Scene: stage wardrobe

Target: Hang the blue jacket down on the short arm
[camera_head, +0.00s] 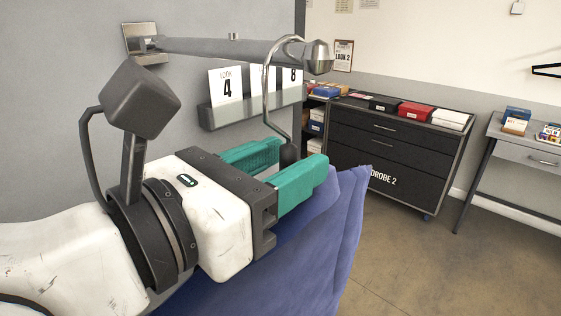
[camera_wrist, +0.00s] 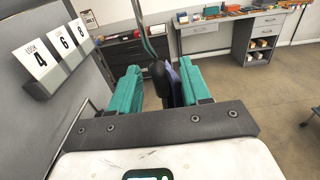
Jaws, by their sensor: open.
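The short arm (camera_head: 225,48) is a grey rail that sticks out from a wall plate and ends in a metal knob (camera_head: 318,58). The hanger's metal hook (camera_head: 267,85) curves over the rail just behind the knob; I cannot tell whether its full weight rests there. Below it is the hanger's dark neck (camera_head: 289,153), also in the wrist view (camera_wrist: 159,73). The blue jacket (camera_head: 335,225) hangs below and behind my gripper; a strip shows in the wrist view (camera_wrist: 192,82). My gripper (camera_head: 300,155) is open, its teal fingers on either side of the neck.
A black drawer cabinet (camera_head: 385,155) with boxes on top stands beyond the jacket. A grey desk (camera_head: 520,150) is at the right. The floor (camera_head: 430,260) between is clear.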

